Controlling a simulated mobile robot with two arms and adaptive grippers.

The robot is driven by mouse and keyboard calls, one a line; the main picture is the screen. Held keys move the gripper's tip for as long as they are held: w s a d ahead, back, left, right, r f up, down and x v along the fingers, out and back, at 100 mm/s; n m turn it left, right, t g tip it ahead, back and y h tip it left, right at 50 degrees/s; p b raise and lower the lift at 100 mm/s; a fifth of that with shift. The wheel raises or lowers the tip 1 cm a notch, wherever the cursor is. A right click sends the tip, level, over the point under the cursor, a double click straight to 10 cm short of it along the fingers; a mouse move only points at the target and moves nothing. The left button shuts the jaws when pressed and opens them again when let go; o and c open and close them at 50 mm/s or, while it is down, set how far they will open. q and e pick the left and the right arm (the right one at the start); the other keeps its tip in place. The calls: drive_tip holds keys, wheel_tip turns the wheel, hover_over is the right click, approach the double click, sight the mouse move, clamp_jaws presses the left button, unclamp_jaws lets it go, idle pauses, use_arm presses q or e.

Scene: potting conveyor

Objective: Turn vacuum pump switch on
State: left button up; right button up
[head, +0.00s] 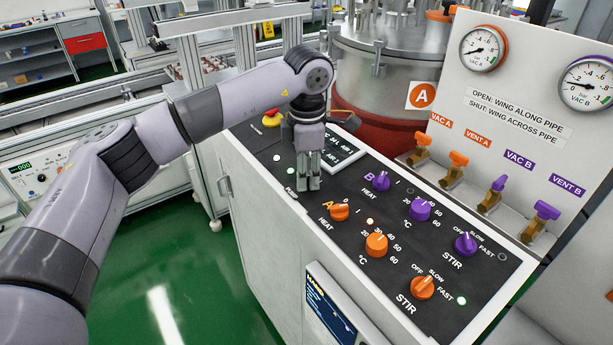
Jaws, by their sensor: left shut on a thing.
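The vacuum pump switch is on the black control panel (335,226), by the PUMP label (291,194). My left gripper (309,183) points down onto the panel there, its fingers shut on the switch. The fingers hide the switch, so I cannot tell which way it is turned. Small pale lamps (290,171) show on the panel left of the fingers. My right gripper is not in view.
Orange knobs (376,244) and purple knobs (420,208) stand on the panel to the right. A red-and-yellow stop button (271,119) is behind the gripper to the left. Orange valves (456,164), purple valves (499,183) and gauges (482,48) line the right side.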

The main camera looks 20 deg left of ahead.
use_arm(q)
drive_tip(key=shift+r+m, duration=0.1)
drive_tip(key=shift+m, duration=0.2)
drive_tip(key=o, duration=1.1)
drive_tip(key=shift+o, duration=0.2)
wheel_tip(320, 180, up, 12)
drive_tip(key=shift+s+d, duration=0.15)
drive_tip(key=shift+s, duration=0.3)
